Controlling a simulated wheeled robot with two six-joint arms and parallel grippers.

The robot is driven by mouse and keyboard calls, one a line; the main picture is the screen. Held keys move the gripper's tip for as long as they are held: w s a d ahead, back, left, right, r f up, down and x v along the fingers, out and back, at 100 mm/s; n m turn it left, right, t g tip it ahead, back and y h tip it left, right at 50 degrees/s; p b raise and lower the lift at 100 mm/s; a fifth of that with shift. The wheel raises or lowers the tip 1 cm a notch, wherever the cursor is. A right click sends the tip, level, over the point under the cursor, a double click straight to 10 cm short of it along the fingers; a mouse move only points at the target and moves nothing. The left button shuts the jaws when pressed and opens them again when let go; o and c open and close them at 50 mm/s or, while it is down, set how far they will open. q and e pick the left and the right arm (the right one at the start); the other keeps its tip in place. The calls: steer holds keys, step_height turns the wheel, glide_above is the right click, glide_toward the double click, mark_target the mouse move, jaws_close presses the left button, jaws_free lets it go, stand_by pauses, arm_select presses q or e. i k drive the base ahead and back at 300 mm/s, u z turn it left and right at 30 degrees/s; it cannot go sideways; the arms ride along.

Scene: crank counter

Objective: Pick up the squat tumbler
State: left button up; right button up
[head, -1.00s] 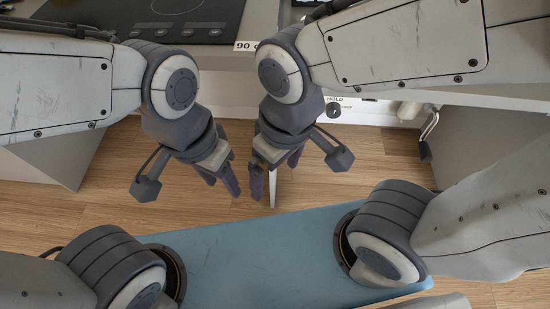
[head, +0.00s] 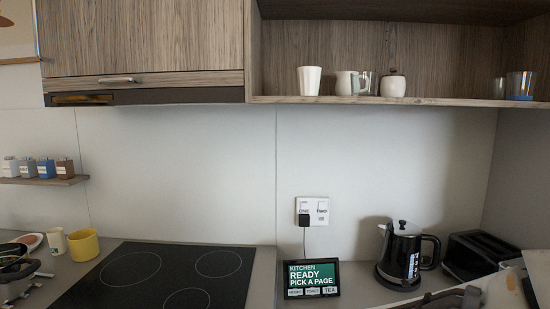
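Several drinking vessels stand on the open wall shelf (head: 440,101). At its right end is a clear glass tumbler (head: 521,83) with a blue base or mat under it. A smaller glass (head: 498,88) stands just left of it. Another glass (head: 373,83) is partly hidden behind a white jug (head: 348,83). A tall white cup (head: 309,79) stands at the left. I cannot tell which one is the squat tumbler. Neither gripper shows in the head view.
A lidded pot (head: 393,84) also stands on the shelf. Below are a hob (head: 160,275), a small screen (head: 312,279), a black kettle (head: 405,255) and a toaster (head: 478,255). A yellow mug (head: 84,245) and pale cup (head: 54,241) stand at left. The shelf's right half has a clear stretch.

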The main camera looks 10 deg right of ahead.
mark_target(364, 84)
steer(key=k, duration=0.5)
steer(key=z, duration=0.75)
steer(key=i, duration=0.8)
steer(key=u, duration=0.45)
